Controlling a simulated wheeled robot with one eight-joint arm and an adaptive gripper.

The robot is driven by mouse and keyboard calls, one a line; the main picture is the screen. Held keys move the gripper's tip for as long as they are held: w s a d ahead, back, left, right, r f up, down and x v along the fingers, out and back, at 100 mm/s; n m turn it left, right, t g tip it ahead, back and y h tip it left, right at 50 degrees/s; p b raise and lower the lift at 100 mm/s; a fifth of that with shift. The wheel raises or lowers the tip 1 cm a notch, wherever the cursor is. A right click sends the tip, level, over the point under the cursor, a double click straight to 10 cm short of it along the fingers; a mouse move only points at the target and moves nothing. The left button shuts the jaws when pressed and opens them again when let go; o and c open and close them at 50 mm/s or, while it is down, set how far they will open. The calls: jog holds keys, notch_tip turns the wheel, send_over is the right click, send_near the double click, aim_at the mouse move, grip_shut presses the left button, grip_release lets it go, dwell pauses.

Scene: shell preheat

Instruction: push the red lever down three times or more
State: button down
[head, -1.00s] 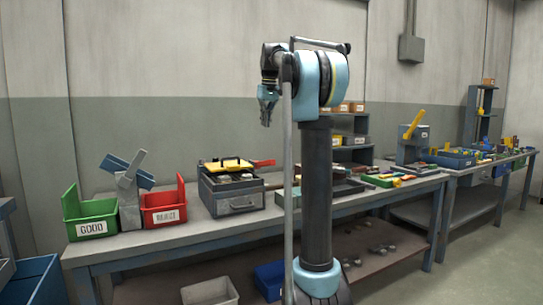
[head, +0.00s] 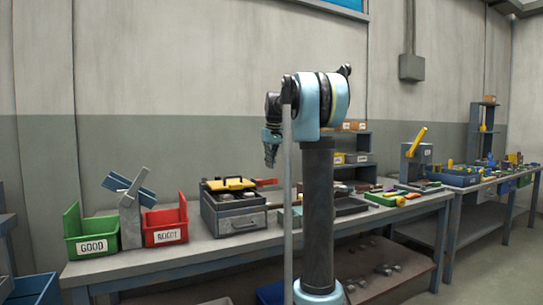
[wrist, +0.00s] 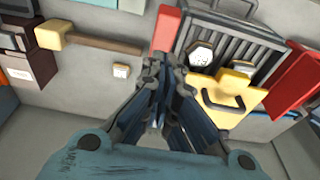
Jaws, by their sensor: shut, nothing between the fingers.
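The red lever (head: 266,182) sticks out from the right side of a grey box-shaped machine (head: 232,218) with a yellow lid (head: 229,184) on the bench. In the wrist view, a red bar (wrist: 165,30) beside the machine's ribbed grey part (wrist: 232,40) looks like this lever. My gripper (head: 270,163) points down just above the lever in the head view; whether it touches cannot be told. In the wrist view my gripper (wrist: 162,64) is shut and empty, with its tips close to the red bar's near end. The yellow lid (wrist: 225,97) lies right of the fingers there.
A red bin (head: 165,226) and a green bin (head: 92,235) stand left of the machine, with a grey stand (head: 130,215) between them. In the wrist view, a yellow-headed hammer (wrist: 90,40) lies left of the fingers.

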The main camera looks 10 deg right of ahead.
aim_at(274, 180)
jog(key=shift+s+d+f, duration=0.1)
jog(key=shift+s+f, duration=0.2)
jog(key=shift+f, duration=0.6)
jog(key=shift+s+d+f, duration=0.1)
jog(key=shift+s+f, duration=0.15)
jog(key=shift+f, duration=0.65)
jog(key=shift+s+f, duration=0.2)
jog(key=shift+f, duration=0.15)
notch_tip(274, 180, down, 7)
jog(key=s+t+y, duration=0.1)
jog(key=s+t, duration=0.1)
jog(key=t, duration=0.3)
jog(key=shift+s+d+y, duration=0.2)
jog(key=shift+d+y, duration=0.1)
jog(key=shift+d, duration=0.05)
jog(key=shift+f, duration=0.1)
jog(key=r, duration=0.4)
jog(key=shift+s+r, duration=0.25)
jog(key=v, duration=0.9)
jog(key=shift+r, duration=0.4)
